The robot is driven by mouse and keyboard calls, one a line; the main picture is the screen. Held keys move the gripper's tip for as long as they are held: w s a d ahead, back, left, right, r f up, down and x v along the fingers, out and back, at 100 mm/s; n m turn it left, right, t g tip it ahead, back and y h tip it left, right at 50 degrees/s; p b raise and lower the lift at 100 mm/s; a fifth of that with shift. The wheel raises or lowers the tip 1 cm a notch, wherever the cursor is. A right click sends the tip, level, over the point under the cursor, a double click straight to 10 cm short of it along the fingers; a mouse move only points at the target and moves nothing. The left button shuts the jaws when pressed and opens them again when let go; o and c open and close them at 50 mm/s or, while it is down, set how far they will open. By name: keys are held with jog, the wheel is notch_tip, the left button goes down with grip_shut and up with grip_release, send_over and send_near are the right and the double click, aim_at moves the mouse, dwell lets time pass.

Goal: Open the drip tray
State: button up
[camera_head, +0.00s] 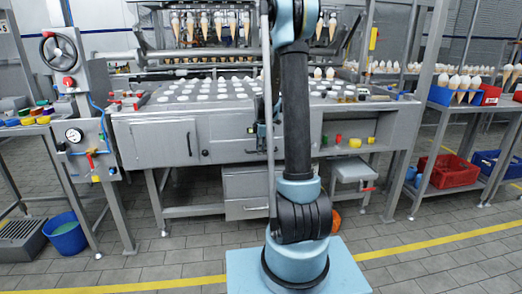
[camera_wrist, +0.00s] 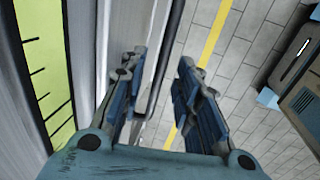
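The grey machine (camera_head: 225,130) stands in front of me, with a flat drawer-like front (camera_head: 238,153) under its worktop that may be the drip tray; it looks closed. A thin handle line shows on it, partly hidden by my arm. My gripper (camera_wrist: 158,80) is open in the wrist view, with nothing held between its fingers. A thin grey bar handle (camera_wrist: 168,52) runs along a pale metal front, in the gap between the fingers; I cannot tell whether they touch it. In the head view my arm mostly hides the gripper.
A cabinet door (camera_head: 163,143) is left of the drawer front, and a lower drawer unit (camera_head: 246,193) stands below. A small stool-like stand (camera_head: 352,172) is to the right. A blue bucket (camera_head: 66,234) and red crate (camera_head: 448,170) stand at the sides.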

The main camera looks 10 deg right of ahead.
grip_shut()
jog(key=s, duration=2)
jog(key=shift+w, duration=0.1)
grip_release()
jog(key=shift+r, duration=0.1)
notch_tip(320, 180, up, 12)
jog(key=s, duration=0.2)
jog(key=shift+s+f, duration=0.15)
jog(key=shift+f, duration=0.1)
